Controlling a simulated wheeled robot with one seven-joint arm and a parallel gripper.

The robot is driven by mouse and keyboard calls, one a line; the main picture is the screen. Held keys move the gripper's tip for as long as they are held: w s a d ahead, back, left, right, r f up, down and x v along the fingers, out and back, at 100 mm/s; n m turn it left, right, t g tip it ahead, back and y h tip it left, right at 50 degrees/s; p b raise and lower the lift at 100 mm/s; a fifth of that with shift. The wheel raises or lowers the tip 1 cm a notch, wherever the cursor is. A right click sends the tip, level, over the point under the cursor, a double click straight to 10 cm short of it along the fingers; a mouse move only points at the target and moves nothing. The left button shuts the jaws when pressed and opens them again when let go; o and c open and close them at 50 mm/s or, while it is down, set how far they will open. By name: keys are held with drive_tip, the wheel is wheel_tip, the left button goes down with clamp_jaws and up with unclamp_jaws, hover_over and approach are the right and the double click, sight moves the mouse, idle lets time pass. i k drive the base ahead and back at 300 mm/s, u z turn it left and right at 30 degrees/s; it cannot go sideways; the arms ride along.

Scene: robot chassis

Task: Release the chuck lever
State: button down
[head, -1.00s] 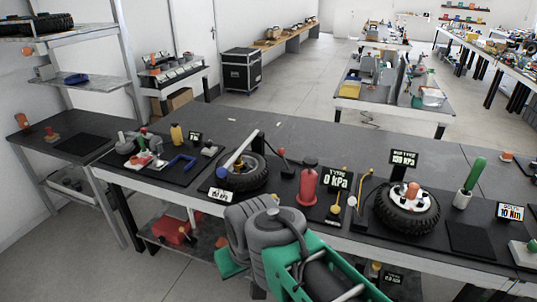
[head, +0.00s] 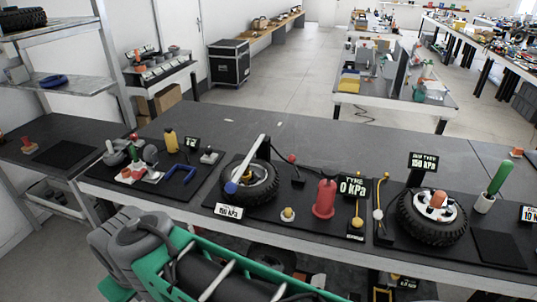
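A black tyre (head: 263,191) lies on a dark mat at the middle of the bench. A pale bar ending in a blue ball (head: 231,187) slants across it. A small black device with a red knob (head: 292,159) stands just right of this tyre. Another red-knobbed lever (head: 134,153) stands on the left mat. I cannot tell which of these is the chuck lever. My grey and green arm fills the lower left, in front of the bench. My gripper's fingers are not visible.
A red cylinder (head: 325,198), a yellow-topped gauge stand (head: 357,215) and a second tyre (head: 432,217) with an orange knob stand to the right. Displays read 0 kPa (head: 353,187) and 150 kPa (head: 423,162). The back of the bench (head: 340,140) is largely clear.

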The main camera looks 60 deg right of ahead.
sight(291, 158)
drive_tip(key=z, duration=0.1)
drive_tip(key=i, duration=0.8)
drive_tip(key=z, duration=1.15)
drive_tip(key=i, duration=0.6)
drive_tip(key=z, duration=0.7)
